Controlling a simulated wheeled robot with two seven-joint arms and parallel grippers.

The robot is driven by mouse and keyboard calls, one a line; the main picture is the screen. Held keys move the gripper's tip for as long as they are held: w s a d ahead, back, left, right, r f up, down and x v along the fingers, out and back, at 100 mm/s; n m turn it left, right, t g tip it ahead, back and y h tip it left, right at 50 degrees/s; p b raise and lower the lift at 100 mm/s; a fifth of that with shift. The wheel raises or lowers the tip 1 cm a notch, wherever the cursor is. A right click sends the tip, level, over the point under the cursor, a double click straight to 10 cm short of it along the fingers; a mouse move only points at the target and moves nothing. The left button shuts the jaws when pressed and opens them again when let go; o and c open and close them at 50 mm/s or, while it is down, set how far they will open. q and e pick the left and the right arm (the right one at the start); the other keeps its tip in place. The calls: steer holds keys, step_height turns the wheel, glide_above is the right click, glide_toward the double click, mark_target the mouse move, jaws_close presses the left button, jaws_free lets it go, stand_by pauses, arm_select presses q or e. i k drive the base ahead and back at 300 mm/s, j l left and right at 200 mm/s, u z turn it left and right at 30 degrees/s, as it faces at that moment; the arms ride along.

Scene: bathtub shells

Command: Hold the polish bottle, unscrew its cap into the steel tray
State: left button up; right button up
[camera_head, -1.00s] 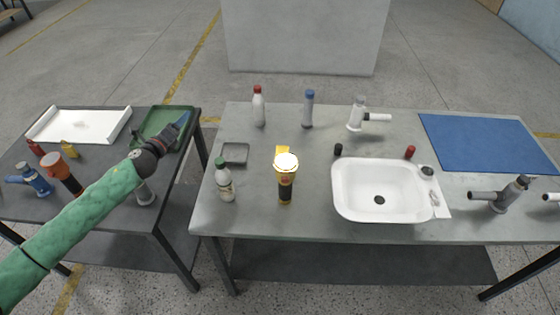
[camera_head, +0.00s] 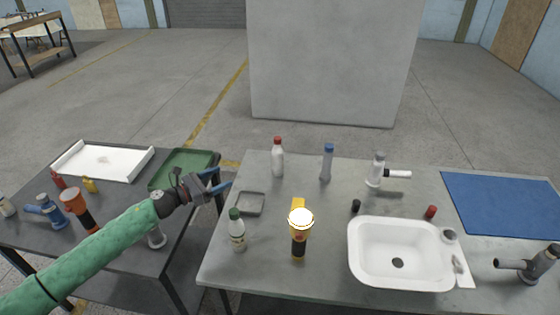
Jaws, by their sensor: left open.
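Three capped bottles stand upright on the right table: a white one with a green cap (camera_head: 237,230), a white one with a red cap (camera_head: 278,158), and a grey one with a blue cap (camera_head: 327,163). I cannot read which is the polish bottle. All caps are on. The small grey steel tray (camera_head: 262,211) lies empty between the green-capped and red-capped bottles. My left gripper (camera_head: 222,182) has blue fingertips and is open and empty. In the picture it shows just left of the tray, near the table's left edge, apart from the bottles. My right gripper is out of view.
A lit yellow-black torch (camera_head: 299,245) stands right of the green-capped bottle. A white basin (camera_head: 357,255), dark cap (camera_head: 355,206), red cap (camera_head: 431,211), tap (camera_head: 375,171) and blue mat (camera_head: 500,205) lie further right. A green tray (camera_head: 170,168) is on the left table.

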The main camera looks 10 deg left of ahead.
mark_target(278, 150)
steer(key=i+l, duration=0.55)
steer(key=i, duration=0.25)
